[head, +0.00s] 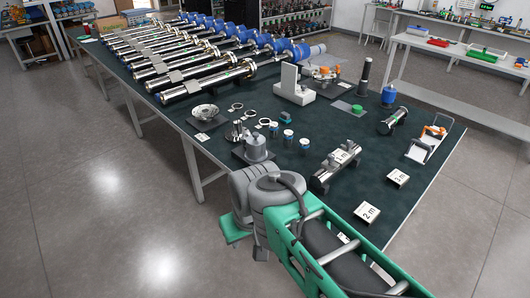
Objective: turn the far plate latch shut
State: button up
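I cannot single out the far plate latch at this size. An orange-and-metal fitting (323,73) sits on a dark plate towards the back of the dark-topped bench (300,180). Another orange part (435,131) stands on a pale metal frame at the bench's right edge. Which of these, if either, carries the latch is unclear. My green and grey arm comes in from the bottom right and bends at grey joints beside the bench's near edge. My gripper's fingers cannot be made out, and both orange parts are well apart from the visible arm.
Long metal tubes with blue ends (205,60) fill the bench's far left. A white upright device (291,83), a black cone (364,76), a blue canister (388,95) and a metal cylinder on a cradle (337,168) stand around. Open floor (90,190) lies to the left.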

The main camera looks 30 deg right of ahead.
aim_at(330, 157)
jog(key=u, duration=1.15)
jog(key=k, duration=0.8)
jog(key=z, duration=0.75)
jog(key=i, duration=1)
